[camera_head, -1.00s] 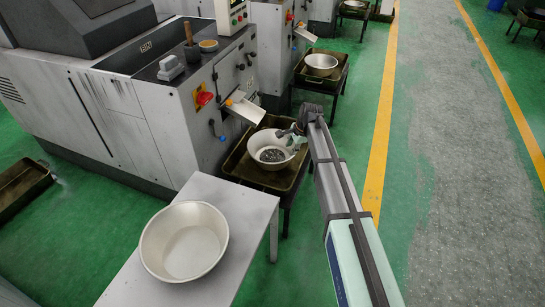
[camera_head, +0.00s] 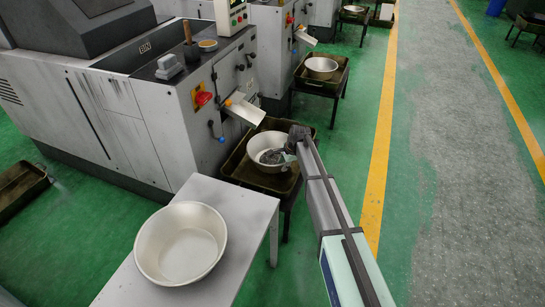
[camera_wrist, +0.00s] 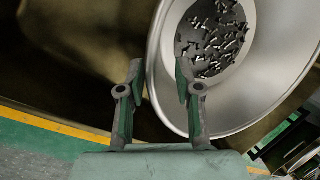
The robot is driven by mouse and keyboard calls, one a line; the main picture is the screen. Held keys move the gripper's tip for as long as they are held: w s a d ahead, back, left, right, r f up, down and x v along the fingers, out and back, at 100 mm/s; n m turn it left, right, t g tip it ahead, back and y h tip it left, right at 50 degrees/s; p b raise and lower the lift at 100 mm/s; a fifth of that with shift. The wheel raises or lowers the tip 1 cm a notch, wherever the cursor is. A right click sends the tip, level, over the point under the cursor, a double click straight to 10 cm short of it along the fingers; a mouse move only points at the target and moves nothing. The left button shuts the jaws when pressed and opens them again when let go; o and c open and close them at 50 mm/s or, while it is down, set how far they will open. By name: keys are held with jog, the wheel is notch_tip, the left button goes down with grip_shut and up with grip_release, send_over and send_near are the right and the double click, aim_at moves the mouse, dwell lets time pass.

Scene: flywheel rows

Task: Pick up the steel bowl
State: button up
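The steel bowl (camera_head: 257,143) with small dark metal parts in it stands in a dark tray (camera_head: 237,167) below the machine's chute. In the wrist view the bowl (camera_wrist: 275,75) fills the upper right, and the metal parts lie on its floor. My gripper (camera_wrist: 160,72) is open at the bowl's near-left rim. One finger is outside the wall and the other is over the inside, with the rim between them. I cannot tell whether either finger touches it. In the head view my gripper (camera_head: 276,156) covers the bowl's right side.
An empty steel bowl (camera_head: 181,243) stands on a grey table (camera_head: 240,215) in front. A grey machine (camera_head: 140,110) with a chute (camera_head: 245,112) stands close behind the tray. Another bowl (camera_head: 321,68) sits in a tray farther back. The green floor to the right is open.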

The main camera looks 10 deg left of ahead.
aim_at(280, 169)
jog(key=b+x, duration=0.1)
jog(key=x, duration=0.3)
jog(key=shift+a+f, duration=0.2)
jog(key=shift+f, duration=0.05)
grip_shut()
jog(key=shift+w+r, duration=0.1)
